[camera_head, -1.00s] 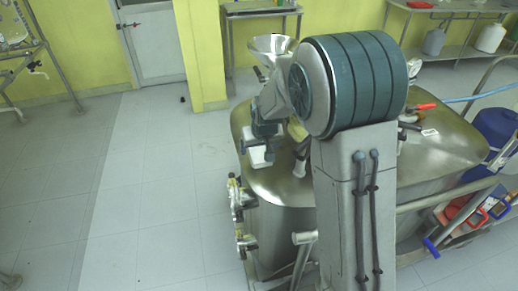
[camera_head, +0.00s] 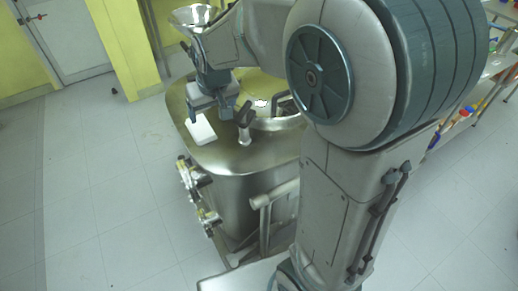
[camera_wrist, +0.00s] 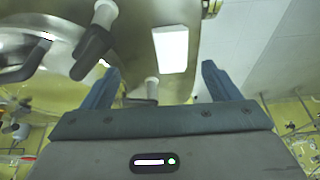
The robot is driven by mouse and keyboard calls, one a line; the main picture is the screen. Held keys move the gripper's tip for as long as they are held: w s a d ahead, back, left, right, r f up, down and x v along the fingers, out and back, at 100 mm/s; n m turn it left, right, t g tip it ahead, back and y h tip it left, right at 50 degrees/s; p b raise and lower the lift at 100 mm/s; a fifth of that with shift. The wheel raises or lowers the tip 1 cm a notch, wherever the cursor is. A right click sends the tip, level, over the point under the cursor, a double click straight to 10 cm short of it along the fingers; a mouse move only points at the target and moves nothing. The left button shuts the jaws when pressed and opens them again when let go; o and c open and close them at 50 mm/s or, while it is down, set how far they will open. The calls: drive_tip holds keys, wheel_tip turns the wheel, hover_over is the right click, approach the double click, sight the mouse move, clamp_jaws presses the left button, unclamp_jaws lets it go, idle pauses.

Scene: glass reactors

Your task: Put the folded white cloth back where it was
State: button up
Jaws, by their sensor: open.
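The folded white cloth (camera_head: 201,130) lies flat on the steel top of the vessel (camera_head: 222,160), near its left edge. My gripper (camera_head: 212,112) is above and just behind it, open and empty, with its fingers pointing down. In the wrist view the cloth (camera_wrist: 171,48) shows as a white rectangle beyond the fingertips and roughly between them. The open fingers (camera_wrist: 160,72) are apart from the cloth there.
A dark-handled valve (camera_head: 244,122) stands on the vessel top just right of my gripper; the wrist view also shows dark handles (camera_wrist: 92,50). Brass fittings (camera_head: 197,195) project from the vessel's side.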

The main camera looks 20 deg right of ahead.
drive_tip(key=s+d+m, duration=0.1)
drive_tip(key=s+d, duration=0.3)
drive_tip(key=s, duration=0.6)
drive_tip(key=s+d+m+g, duration=0.1)
drive_tip(key=s+d, duration=0.2)
drive_tip(key=s, duration=0.7)
drive_tip(key=shift+d+h, duration=0.4)
